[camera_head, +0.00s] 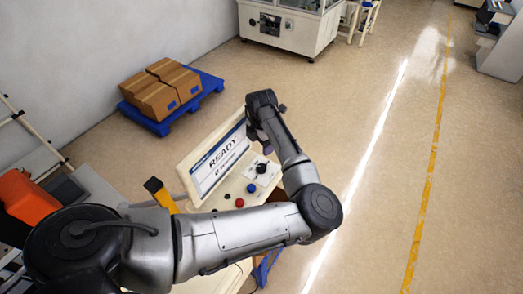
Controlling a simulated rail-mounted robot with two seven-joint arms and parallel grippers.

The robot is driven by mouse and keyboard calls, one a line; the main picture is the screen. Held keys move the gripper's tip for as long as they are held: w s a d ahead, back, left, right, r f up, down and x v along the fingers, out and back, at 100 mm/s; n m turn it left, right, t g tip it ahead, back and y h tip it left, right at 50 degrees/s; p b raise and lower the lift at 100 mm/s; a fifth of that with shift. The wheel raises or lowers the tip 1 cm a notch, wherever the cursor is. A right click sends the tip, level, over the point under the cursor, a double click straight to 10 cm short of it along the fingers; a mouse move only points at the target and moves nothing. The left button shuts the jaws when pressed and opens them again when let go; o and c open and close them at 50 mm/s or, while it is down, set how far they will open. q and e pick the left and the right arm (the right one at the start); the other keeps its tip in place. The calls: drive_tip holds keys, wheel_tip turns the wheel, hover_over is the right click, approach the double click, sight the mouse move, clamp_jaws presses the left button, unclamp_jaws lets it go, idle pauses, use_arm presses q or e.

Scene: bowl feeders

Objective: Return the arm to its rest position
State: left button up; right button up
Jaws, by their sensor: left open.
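My left arm (240,230) comes in from the left, bends at the elbow at the lower right, and reaches back up over a control console. My left gripper (264,146) is small and dark at the end of that arm, just above the console's panel and right of its screen. Its jaws are open, and I see nothing held in them. The wrist partly hides the gripper, and I cannot tell whether it touches the panel. My right gripper is not in view.
The console's tilted screen (217,161) reads READY. A red button (239,202) and a blue button (251,188) sit on its panel. Cardboard boxes (160,90) lie on a blue pallet (208,84) behind. A white machine (290,25) stands at the back.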

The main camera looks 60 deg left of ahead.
use_arm(q)
drive_tip(key=shift+r, duration=0.35)
idle(0.5)
